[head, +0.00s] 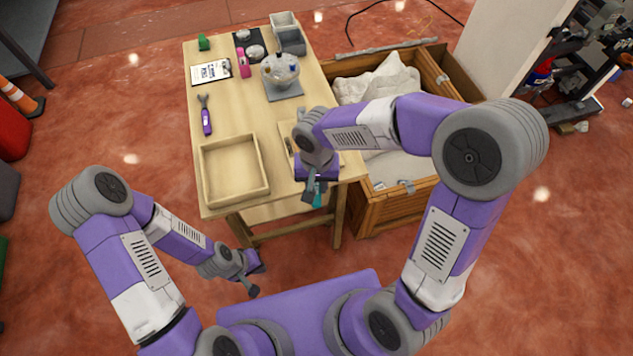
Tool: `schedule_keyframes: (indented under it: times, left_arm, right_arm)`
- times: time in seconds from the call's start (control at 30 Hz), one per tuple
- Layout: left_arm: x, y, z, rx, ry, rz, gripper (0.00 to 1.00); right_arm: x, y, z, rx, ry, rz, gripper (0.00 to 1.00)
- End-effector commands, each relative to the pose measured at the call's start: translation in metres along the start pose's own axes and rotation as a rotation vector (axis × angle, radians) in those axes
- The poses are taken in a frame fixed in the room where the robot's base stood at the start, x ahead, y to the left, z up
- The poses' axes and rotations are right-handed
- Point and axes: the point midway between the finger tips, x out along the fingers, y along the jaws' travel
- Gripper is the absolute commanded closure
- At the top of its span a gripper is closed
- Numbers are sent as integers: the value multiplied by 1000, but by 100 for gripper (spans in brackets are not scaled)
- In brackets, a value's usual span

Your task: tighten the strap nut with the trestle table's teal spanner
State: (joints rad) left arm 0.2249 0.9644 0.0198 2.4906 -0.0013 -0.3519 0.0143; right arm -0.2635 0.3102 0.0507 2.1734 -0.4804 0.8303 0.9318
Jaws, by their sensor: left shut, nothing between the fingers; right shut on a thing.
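My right gripper (314,190) is shut at the front right edge of the trestle table (235,118). A teal piece (319,200) shows at its fingers, which I take to be the teal spanner; most of it is hidden by the gripper. My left gripper (256,283) is shut and empty, low in front of the table and apart from it. A pale round dispenser-like unit (280,68) stands on a grey base towards the back right of the table. I cannot make out the strap nut.
A purple-handled spanner (207,122) lies at the table's left, behind an empty wooden tray (203,178). A printed card (211,72), a pink tool (243,64) and grey bins (291,42) are further back. A wooden crate (395,208) with pale contents stands right of the table.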

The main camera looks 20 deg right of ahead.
Motion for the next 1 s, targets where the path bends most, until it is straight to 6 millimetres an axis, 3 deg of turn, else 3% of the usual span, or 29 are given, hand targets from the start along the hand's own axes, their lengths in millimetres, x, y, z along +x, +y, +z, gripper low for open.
schedule_keyframes:
  times: [0.63, 1.0]
  left_arm:
    - [-26, 10, 1, 0, 0, 0, 100]
    - [-27, 10, 1, 0, 0, 0, 100]
  right_arm:
    - [-35, 0, 0, 2, 1, -1, 100]
    - [-37, 0, 0, 1, 1, 0, 100]
